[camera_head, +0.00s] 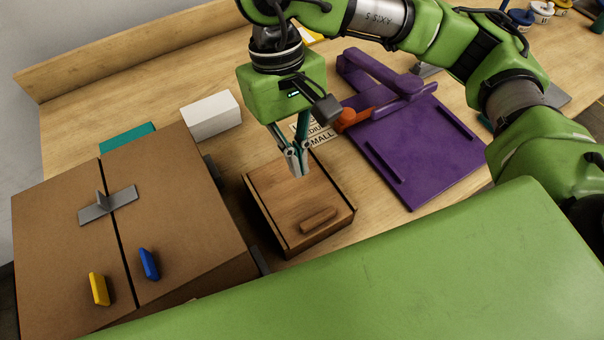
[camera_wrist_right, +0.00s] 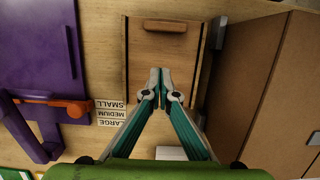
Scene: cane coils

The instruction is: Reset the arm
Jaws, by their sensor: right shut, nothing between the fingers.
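My right gripper (camera_head: 297,172) is shut and empty, pointing down above the wooden box (camera_head: 283,198). The box has a lid with a raised wooden handle (camera_head: 319,220) at its near end. In the wrist view, the closed fingertips (camera_wrist_right: 160,80) show over the box lid (camera_wrist_right: 163,52), apart from the handle (camera_wrist_right: 165,26). The green right arm (camera_head: 510,90) comes in from the upper right. My left gripper does not show in these views.
A purple board with an orange-knobbed lever (camera_head: 420,150) lies right of the box. A brown cabinet (camera_head: 175,220) with yellow (camera_head: 99,289) and blue (camera_head: 149,264) handles stands left. A white block (camera_head: 211,115) and size labels (camera_head: 318,133) lie behind.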

